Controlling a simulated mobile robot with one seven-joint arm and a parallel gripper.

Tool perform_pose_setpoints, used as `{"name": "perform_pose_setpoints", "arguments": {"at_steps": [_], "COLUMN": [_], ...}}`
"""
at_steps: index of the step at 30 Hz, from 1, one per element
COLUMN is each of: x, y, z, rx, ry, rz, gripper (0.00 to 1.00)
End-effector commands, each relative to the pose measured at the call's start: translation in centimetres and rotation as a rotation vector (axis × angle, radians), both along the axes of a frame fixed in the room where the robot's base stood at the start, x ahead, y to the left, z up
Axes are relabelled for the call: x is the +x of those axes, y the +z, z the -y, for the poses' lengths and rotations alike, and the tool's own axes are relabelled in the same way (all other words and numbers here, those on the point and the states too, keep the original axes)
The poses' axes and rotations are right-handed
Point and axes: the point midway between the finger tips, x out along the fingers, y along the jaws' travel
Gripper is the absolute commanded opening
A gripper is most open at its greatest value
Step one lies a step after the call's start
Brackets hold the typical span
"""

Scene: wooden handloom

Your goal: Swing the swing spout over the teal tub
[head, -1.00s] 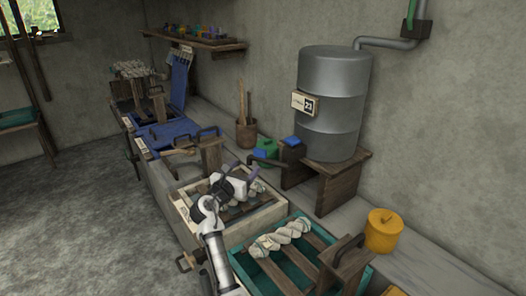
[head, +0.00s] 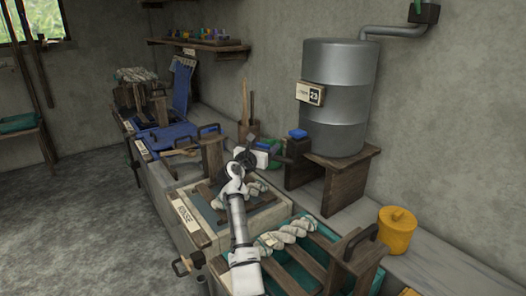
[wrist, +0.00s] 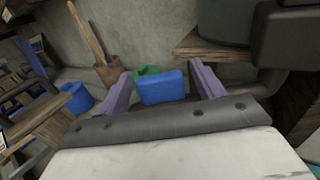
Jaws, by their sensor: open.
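The swing spout is a dark pipe from the block (head: 296,148) below the grey drum, reaching left to a blue grip. In the wrist view the blue grip (wrist: 160,87) sits between my fingers, with a gap on each side. My gripper (wrist: 161,72) is open and looks down the line of the grip; I cannot tell how deep the fingers reach around it. In the head view my gripper (head: 266,157) mostly hides the spout's end. The teal tub (head: 328,234) is at the front right, with wooden slats and twisted pale yarn across it. The spout points away from it.
The grey drum (head: 339,95) stands on a wooden stand (head: 346,185) right of my gripper. A green can (wrist: 146,71) is just behind the grip. A wooden bucket with sticks (wrist: 108,70) stands left. A yellow pot (head: 396,231) is at right. The "RINSE" tub (head: 187,213) lies below my arm.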

Motion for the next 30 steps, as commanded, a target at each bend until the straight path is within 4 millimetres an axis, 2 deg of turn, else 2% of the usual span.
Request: {"name": "perform_pose_setpoints", "arguments": {"at_steps": [7,21,30], "x": [0.03,0.01,0.09], "y": [0.04,0.01,0.26], "z": [0.01,0.00,0.33], "rx": [0.000,0.000,0.001], "ry": [0.000,0.000,0.016], "rz": [0.000,0.000,0.000], "gripper": [0.66,0.04,0.04]}}
